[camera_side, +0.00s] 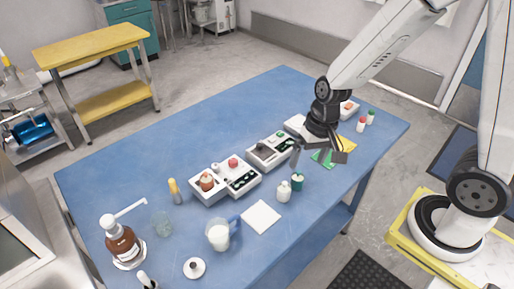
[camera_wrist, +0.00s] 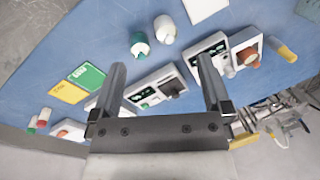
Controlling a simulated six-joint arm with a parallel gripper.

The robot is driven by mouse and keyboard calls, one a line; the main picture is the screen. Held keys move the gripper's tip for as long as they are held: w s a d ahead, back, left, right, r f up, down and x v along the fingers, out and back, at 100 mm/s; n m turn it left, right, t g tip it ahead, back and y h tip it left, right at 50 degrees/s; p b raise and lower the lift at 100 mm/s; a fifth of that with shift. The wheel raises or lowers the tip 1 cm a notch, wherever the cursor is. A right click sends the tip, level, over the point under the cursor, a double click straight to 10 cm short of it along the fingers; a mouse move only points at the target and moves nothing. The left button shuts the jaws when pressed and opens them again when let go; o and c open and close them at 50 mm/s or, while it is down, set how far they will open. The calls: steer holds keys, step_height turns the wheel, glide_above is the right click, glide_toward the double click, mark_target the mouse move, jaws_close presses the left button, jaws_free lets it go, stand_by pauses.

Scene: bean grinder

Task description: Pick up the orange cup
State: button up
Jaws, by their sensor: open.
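A small orange-brown cup-like thing (camera_side: 207,182) sits on the left white machine (camera_side: 215,196) on the blue table. It also shows in the wrist view (camera_wrist: 249,58), right of and outside my fingers. It is too small to tell its exact shape. My gripper (camera_side: 320,156) points down, open and empty, above the right part of the table, well to the right of the orange thing. In the wrist view my two fingers (camera_wrist: 162,68) are wide apart, with a white machine with a dark knob (camera_wrist: 158,88) showing between them.
Green and yellow cards (camera_side: 327,157) lie below my gripper. White and green bottles (camera_side: 284,191) stand in front of the machines. A white jug (camera_side: 219,235), a glass (camera_side: 162,224) and a brown pump bottle (camera_side: 122,243) stand at the left. The table's back middle is clear.

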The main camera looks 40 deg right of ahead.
steer(key=w+a+f+m+y, duration=0.5)
steer(key=w+a+m+y, duration=0.15)
steer(key=w+m, duration=0.25)
steer(key=m+t+y, duration=0.4)
steer(key=m, duration=0.4)
glide_toward(208, 176)
steer(key=a, duration=0.1)
steer(key=a+f, duration=0.1)
steer(key=shift+s+a, duration=0.25)
steer(key=shift+s, duration=0.05)
steer(key=shift+w+d+f+m, duration=0.1)
steer(key=shift+w+f+m, duration=0.1)
steer(key=shift+w+m, duration=0.4)
steer(key=shift+x, duration=3.95)
steer(key=shift+w+r, duration=0.1)
jaws_close()
steer(key=shift+r, duration=0.15)
